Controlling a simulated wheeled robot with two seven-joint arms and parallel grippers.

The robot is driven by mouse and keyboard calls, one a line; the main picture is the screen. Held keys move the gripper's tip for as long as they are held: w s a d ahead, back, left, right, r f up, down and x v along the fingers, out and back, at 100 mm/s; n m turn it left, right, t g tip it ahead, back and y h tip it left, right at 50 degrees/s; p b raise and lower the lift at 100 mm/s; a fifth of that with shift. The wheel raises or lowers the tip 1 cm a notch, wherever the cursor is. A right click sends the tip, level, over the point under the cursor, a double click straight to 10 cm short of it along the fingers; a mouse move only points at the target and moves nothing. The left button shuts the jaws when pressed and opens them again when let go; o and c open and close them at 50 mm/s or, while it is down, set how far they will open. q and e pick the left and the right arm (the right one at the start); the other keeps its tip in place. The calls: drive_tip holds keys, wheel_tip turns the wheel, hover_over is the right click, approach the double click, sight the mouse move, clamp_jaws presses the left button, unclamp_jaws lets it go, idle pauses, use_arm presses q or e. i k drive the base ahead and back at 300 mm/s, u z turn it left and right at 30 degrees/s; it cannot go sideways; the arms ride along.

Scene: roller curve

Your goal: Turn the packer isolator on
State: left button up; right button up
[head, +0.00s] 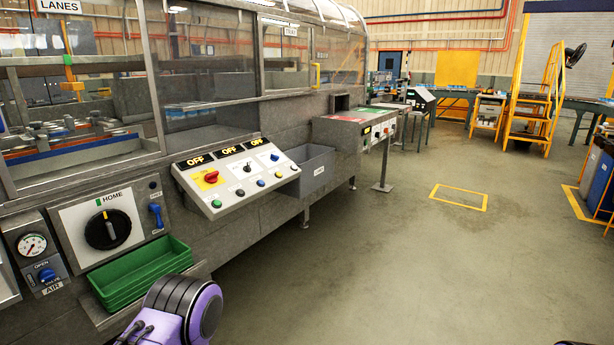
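A sloped control panel (233,181) on the machine's front carries three displays that read OFF. Below the left display is a red rotary knob (211,177) on a yellow plate, which looks like an isolator. A small dark switch (247,167) sits below the middle display, and a blue knob (274,157) below the right one. Several coloured buttons line the panel's lower edge. The small labels are unreadable, so I cannot tell which control is the packer's. Neither gripper shows. Part of my purple and black arm is at the bottom edge, well short of the panel.
Left of the panel are a large black HOME dial (108,229), a blue lever (157,215), an air gauge (32,245) and green trays (140,272) on a protruding shelf. A grey bin (312,170) hangs right of the panel. The floor (400,260) to the right is clear.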

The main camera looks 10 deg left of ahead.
sight(212, 178)
drive_tip(key=u, duration=0.4)
drive_tip(key=i, duration=1.9)
drive_tip(key=u, duration=0.6)
